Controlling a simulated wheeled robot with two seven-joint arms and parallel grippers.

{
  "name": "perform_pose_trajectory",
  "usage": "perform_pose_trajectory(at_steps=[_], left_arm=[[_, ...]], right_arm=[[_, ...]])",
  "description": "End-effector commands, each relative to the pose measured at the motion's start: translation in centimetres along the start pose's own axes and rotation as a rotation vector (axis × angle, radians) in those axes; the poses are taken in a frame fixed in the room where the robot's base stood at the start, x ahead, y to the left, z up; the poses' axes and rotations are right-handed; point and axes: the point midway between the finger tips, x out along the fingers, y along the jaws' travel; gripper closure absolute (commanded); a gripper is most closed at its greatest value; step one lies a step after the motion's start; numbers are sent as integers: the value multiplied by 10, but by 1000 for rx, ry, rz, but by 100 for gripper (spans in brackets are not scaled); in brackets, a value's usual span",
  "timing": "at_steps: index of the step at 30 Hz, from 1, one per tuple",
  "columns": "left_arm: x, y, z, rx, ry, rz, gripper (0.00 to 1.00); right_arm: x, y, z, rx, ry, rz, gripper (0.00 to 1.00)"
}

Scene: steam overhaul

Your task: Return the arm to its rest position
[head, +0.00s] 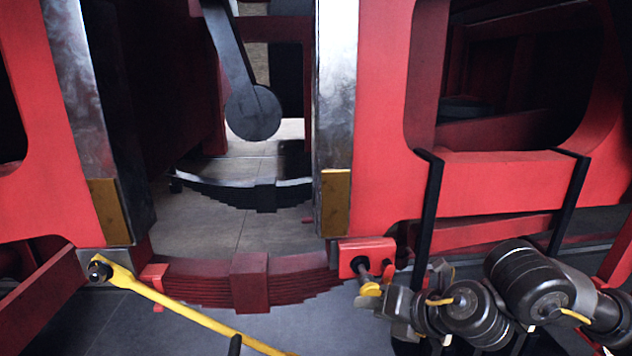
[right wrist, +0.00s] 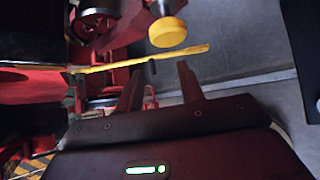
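My right arm comes in from the right in the head view. Its gripper (head: 372,302) is beside the right end of the leaf spring (head: 250,280), below a red bracket (head: 352,255) with a dark bolt. In the right wrist view the two fingers of the right gripper (right wrist: 160,70) stand apart, with nothing seen clamped between them. A long yellow wrench (head: 190,317) has one end at the left bolt (head: 99,268) and slants down right. A yellow bar also shows beyond the fingers in the right wrist view (right wrist: 185,54). My left gripper is not in view.
Red frame plates (head: 385,120) and bright vertical guides (head: 335,80) stand close in front. Black straps (head: 430,205) hang by the right opening. A yellow round-ended part (right wrist: 167,32) lies ahead of the right fingers. Grey floor shows below the spring.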

Motion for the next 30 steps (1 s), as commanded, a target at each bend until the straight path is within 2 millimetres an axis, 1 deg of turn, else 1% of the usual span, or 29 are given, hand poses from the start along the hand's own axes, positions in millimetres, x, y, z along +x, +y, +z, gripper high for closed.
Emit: perform_pose_trajectory(at_steps=[1,3,5,6,8,11,12,14,15,17,18,20,21,23,24,27,30], left_arm=[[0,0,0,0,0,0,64],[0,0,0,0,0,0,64],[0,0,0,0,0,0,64],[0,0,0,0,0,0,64],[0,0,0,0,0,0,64],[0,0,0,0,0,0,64],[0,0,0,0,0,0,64],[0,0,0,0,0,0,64],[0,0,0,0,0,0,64],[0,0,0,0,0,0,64],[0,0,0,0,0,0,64],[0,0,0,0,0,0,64],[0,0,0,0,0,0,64],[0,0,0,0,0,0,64],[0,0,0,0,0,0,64],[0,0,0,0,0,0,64],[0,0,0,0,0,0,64]], right_arm=[[12,10,-23,92,20,63,62],[22,25,-42,238,20,143,62],[27,34,-56,376,14,198,62],[30,37,-63,475,7,227,62],[33,38,-72,631,-8,258,62],[36,27,-83,907,-47,275,62],[37,19,-88,1022,-67,270,62],[37,1,-96,1196,-105,247,62],[37,-14,-102,1314,-133,223,62],[35,-40,-114,1490,-183,172,62],[33,-60,-125,1607,-221,128,62],[27,-91,-144,1777,-284,51,62],[22,-112,-158,1881,-328,-6,62],[13,-140,-181,2018,-393,-93,62],[6,-157,-196,2097,-435,-149,62],[-12,-190,-231,2249,-530,-276,62],[-31,-215,-262,2363,-614,-388,62]])
